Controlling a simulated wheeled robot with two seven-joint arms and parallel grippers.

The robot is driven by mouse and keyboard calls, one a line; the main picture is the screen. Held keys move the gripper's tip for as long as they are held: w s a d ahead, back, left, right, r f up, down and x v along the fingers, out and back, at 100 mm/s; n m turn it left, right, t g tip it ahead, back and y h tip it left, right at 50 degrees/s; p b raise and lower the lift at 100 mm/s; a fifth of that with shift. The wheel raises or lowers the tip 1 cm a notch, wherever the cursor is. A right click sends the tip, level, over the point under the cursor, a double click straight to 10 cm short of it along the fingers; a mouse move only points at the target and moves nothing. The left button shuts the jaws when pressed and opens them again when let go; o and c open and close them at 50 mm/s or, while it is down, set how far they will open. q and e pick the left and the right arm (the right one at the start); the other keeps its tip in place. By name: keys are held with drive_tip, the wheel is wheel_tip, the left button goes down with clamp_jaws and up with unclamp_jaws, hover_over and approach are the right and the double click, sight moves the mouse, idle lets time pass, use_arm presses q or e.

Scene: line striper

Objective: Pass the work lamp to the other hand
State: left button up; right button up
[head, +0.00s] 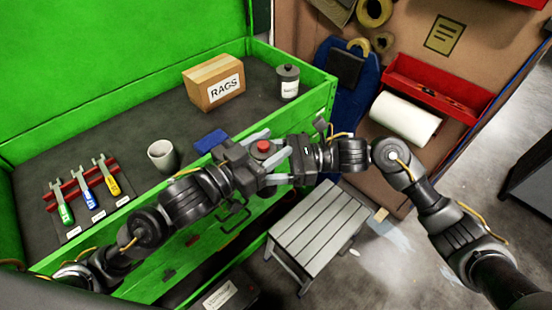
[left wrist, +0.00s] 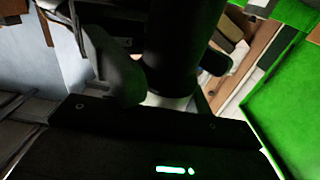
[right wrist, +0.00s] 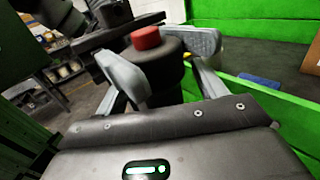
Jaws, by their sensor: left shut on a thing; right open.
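The work lamp is a dark cylinder with a red cap (head: 263,147), held in the air in front of the green bench. My left gripper (head: 266,159) is shut on it. In the left wrist view the dark lamp body (left wrist: 175,50) stands between the fingers. My right gripper (head: 281,161) comes from the right, open, with its fingers at the lamp. In the right wrist view the lamp body (right wrist: 160,72) with its red cap is between the two spread grey fingers; I cannot tell whether they touch it. The lamp's lower part is hidden by the grippers.
The green bench (head: 326,90) holds a rags box (head: 214,82), a grey canister (head: 288,82), a white cup (head: 162,154), a blue cloth (head: 210,141) and a red rack of tools (head: 84,183). A slatted step stool (head: 313,225) stands below my grippers. A red tray with a paper roll (head: 405,119) is at right.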

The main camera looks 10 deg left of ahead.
drive_tip(key=c, duration=1.2)
use_arm(q)
drive_tip(key=o, duration=1.6)
use_arm(e)
drive_tip(key=shift+c, duration=0.2)
